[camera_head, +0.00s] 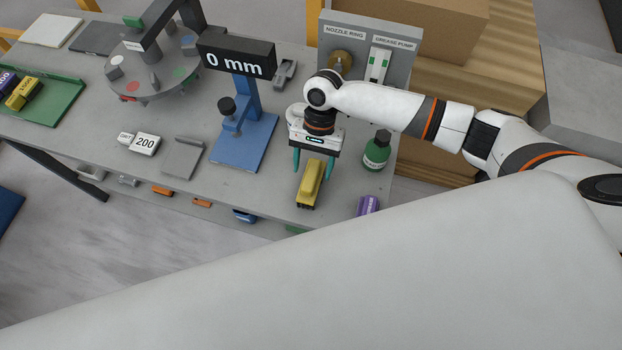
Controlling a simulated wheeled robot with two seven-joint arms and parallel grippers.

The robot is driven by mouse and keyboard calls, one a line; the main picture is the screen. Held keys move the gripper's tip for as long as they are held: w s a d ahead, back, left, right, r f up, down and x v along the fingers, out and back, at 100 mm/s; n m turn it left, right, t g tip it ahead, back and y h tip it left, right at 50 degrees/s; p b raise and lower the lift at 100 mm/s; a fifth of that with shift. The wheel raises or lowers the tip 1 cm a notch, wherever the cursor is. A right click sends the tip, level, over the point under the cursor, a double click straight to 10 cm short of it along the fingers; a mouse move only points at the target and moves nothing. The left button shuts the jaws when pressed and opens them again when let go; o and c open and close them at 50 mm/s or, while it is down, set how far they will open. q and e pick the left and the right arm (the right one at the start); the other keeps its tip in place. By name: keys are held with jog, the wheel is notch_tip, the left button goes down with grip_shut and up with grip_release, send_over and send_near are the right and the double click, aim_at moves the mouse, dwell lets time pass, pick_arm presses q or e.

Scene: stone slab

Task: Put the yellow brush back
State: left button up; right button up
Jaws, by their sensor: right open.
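A yellow block-like object (309,190), which looks like the yellow brush, lies on the grey slab near its front edge. My right gripper (312,174) points down over it, with its two teal fingers open, one on each side of the block. I cannot tell whether the fingers touch it. Another yellow piece (22,94) lies beside a purple one (7,80) in a green tray (62,98) at the far left. My left gripper is not in view.
A green bottle (376,153) and a purple object (368,206) stand right of the gripper. A blue gauge stand (246,150) reading 0 mm and a grey holder (184,158) are to its left. A nozzle and grease-pump panel (398,72) stands behind. A round turntable (152,68) is further left.

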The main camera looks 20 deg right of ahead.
jog(key=b+v, duration=0.1)
jog(key=v, duration=0.5)
jog(key=shift+r, duration=0.1)
dwell(0.4)
